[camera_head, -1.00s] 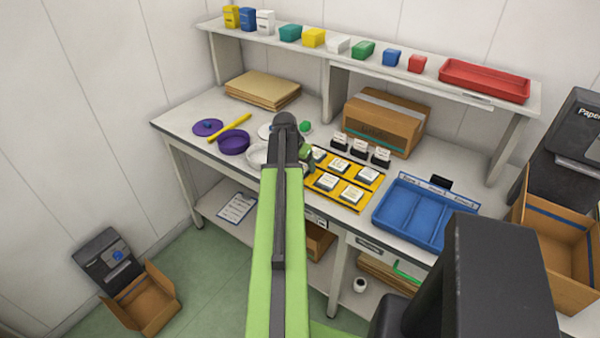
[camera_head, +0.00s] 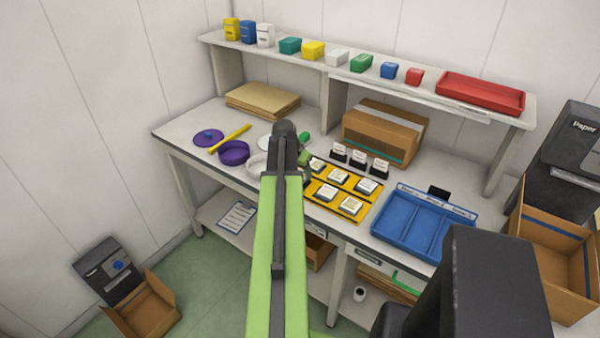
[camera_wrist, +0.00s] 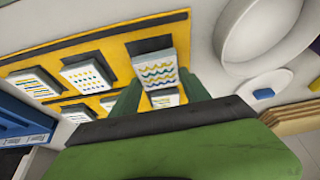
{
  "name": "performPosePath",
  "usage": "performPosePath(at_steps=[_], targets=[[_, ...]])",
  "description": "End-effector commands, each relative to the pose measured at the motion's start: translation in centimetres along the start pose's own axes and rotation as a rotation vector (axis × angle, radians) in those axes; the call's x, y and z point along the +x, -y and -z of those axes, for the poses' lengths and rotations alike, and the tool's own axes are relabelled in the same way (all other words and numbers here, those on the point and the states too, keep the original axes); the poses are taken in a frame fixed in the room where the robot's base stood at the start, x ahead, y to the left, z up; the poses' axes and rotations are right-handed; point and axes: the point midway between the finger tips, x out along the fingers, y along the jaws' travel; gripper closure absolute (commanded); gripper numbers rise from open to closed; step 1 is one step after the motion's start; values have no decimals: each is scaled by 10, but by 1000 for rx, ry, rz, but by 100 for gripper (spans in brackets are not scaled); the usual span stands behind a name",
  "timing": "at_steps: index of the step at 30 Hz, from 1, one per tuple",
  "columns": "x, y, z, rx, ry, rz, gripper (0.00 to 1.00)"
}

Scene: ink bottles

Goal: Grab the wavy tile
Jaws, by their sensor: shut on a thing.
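The wavy tile (camera_wrist: 155,68) is a white square with yellow, blue and green wavy lines. In the wrist view it is between the two green fingers of my gripper (camera_wrist: 160,82), which is shut on it. A dark slot shows just beside the tile; whether the tile is clear of the board is hard to tell. The yellow board (camera_wrist: 110,45) bears several other patterned tiles, among them a dotted one (camera_wrist: 88,74). In the head view my arm hides the wavy tile and most of the gripper; the yellow board (camera_head: 333,209) shows right of the arm.
A blue divided tray (camera_head: 408,245) is right of the board. Black card stands (camera_head: 357,163) and a cardboard box (camera_head: 385,135) are behind it. A purple bowl (camera_head: 233,153) and white dishes (camera_wrist: 265,30) are on the other side. A shelf (camera_head: 300,58) runs above the table.

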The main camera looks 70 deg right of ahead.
Motion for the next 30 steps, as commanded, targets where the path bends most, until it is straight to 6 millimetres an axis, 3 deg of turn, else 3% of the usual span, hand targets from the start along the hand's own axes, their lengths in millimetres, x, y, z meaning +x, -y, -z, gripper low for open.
performPosePath(at_steps=[1,4,16,21,30], targets=[[-15,0,6,0,0,0,90],[-31,-1,12,0,0,0,90],[-97,-78,-20,1,1,0,90],[-108,-93,-25,1,0,0,90],[-109,-97,-26,0,0,0,90]])
